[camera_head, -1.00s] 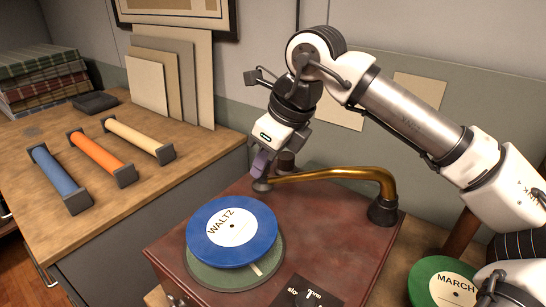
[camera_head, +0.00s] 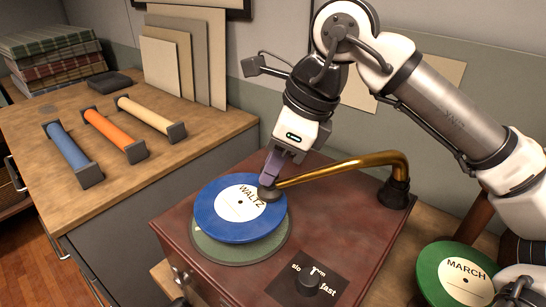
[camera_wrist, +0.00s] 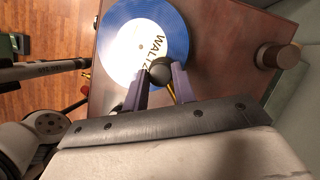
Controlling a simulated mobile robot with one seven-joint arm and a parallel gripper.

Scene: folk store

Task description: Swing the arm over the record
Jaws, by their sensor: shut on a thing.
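The brass playing arm (camera_head: 345,167) runs from its dark pivot at the right back of the red-brown player (camera_head: 330,225) to a dark round head (camera_head: 269,194). My gripper (camera_head: 275,178) is shut on the arm near its head. The head is over the right part of the blue WALTZ record (camera_head: 222,218), by the edge of its white label. I cannot tell whether it touches the record. The record sits on the green turntable (camera_head: 240,252), a little off centre. In the wrist view, the dark head (camera_wrist: 160,71) is between my two fingers, above the record (camera_wrist: 120,18).
A speed knob (camera_head: 309,281) on a black plate marked slow and fast stands at the player's front. A green MARCH record (camera_head: 440,285) lies at the right. Blue, orange and cream rolls (camera_head: 104,130) lie on the left counter. A dark knob (camera_wrist: 278,55) is at the player's back.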

